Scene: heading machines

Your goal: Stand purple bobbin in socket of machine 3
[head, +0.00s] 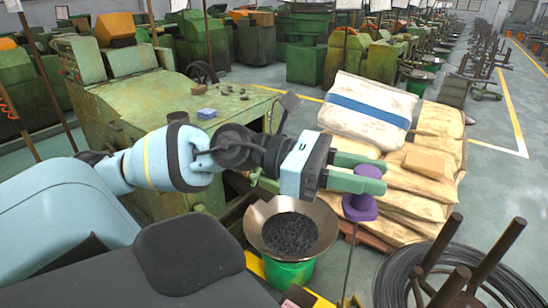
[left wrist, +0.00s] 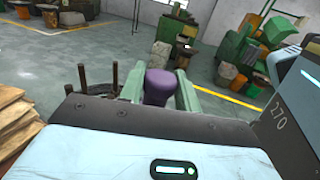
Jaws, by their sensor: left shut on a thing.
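The purple bobbin (head: 360,208) is held between the green fingers of my left gripper (head: 366,178), at the right of the middle in the head view. Its flanged lower end hangs below the fingers, roughly upright. In the left wrist view the bobbin (left wrist: 157,86) sits between the two fingers of the left gripper (left wrist: 158,92). A green machine (head: 170,110) stands behind and left of my left arm. I cannot tell which machine is number 3, and no socket can be made out. My right gripper is not in view.
A metal funnel bowl of dark pieces (head: 290,232) sits on a green bucket (head: 288,272) below the gripper. Stacked sacks (head: 410,190) stand behind the bobbin. A wire coil on a stand with brown posts (head: 455,270) is at front right. Open floor (head: 500,185) lies further right.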

